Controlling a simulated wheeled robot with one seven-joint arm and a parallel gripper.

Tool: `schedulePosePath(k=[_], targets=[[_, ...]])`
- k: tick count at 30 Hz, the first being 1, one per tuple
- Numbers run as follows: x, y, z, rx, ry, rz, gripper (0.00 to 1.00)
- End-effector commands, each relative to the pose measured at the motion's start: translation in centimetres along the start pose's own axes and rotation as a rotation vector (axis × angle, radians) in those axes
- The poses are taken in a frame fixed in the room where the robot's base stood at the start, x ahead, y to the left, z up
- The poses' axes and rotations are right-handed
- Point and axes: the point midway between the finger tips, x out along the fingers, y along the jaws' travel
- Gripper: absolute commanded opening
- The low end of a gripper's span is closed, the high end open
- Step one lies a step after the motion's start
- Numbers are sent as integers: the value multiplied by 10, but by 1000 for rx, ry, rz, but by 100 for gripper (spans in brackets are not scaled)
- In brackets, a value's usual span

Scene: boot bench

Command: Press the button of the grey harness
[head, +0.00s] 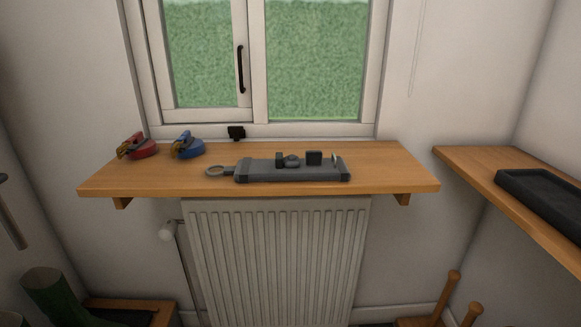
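The grey harness (290,171) appears to be the long grey item lying flat on the wooden shelf (395,178) under the window. A ring (219,171) sticks out at its left end. Several small dark parts stand up from its top, among them a rounded one (292,160) near the middle and a square block (314,158) to its right. I cannot tell for sure which of these is the button, nor whether it is pressed. My gripper is not in view.
A red item (138,149) and a blue item (188,148) lie on the shelf's left part. A small black object (236,132) is at the window sill. A radiator (275,255) is below. A black tray (545,200) lies on the right shelf. The shelf's right end is clear.

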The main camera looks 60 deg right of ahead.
Motion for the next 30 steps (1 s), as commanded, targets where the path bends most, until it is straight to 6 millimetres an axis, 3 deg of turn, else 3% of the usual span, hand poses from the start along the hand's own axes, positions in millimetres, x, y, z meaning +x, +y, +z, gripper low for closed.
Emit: schedulePosePath(k=[5,30], targets=[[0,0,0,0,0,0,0],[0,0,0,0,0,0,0]])
